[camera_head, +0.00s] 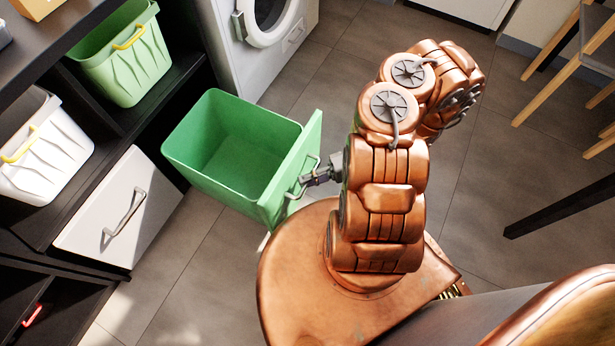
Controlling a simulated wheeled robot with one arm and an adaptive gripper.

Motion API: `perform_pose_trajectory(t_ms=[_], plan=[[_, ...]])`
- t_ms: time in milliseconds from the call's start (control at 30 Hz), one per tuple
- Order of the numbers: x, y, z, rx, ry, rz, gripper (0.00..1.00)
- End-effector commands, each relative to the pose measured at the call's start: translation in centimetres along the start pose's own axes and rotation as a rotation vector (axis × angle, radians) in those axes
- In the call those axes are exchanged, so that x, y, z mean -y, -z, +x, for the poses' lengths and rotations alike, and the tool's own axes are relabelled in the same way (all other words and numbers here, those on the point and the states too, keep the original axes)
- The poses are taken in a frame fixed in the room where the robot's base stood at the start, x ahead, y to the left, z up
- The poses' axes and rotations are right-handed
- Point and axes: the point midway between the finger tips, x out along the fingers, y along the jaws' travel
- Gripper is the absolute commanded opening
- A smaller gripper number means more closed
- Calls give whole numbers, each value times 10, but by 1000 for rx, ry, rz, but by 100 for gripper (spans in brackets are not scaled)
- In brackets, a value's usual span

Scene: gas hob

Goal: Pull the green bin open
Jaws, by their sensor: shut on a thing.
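The green bin (222,150) is pulled out of the dark cabinet at the left, and its empty inside shows from above. Its front panel (292,170) faces my arm and carries a bar handle (303,178). My gripper (309,179) is at this handle and shut on it. The fingertips are small in the picture, and my arm hides part of the gripper's rear.
A white drawer front (122,212) with a handle is beside the bin, closed. A light green basket (122,58) and a white basket (42,150) sit on the shelf above. A washing machine (228,50) stands behind. Wooden-legged furniture (548,62) is at right; tiled floor lies between.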

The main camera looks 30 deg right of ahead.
Motion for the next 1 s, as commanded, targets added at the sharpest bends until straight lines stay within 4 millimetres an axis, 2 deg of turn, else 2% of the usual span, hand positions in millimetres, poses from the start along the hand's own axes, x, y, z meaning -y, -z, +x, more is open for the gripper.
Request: perform_pose_trajectory(t_ms=[33, 67, 300, 667, 867, 1000], plan=[[0, -1, 0, 2, 1, 0, 0], [0, -1, 0, 2, 1, 0, 14], [0, 0, 0, 0, 1, 1, 39], [0, 0, -3, -2, 0, 0, 39], [-1, 1, -26, -4, -3, -2, 39], [-2, 1, -54, -5, -7, -2, 39]])
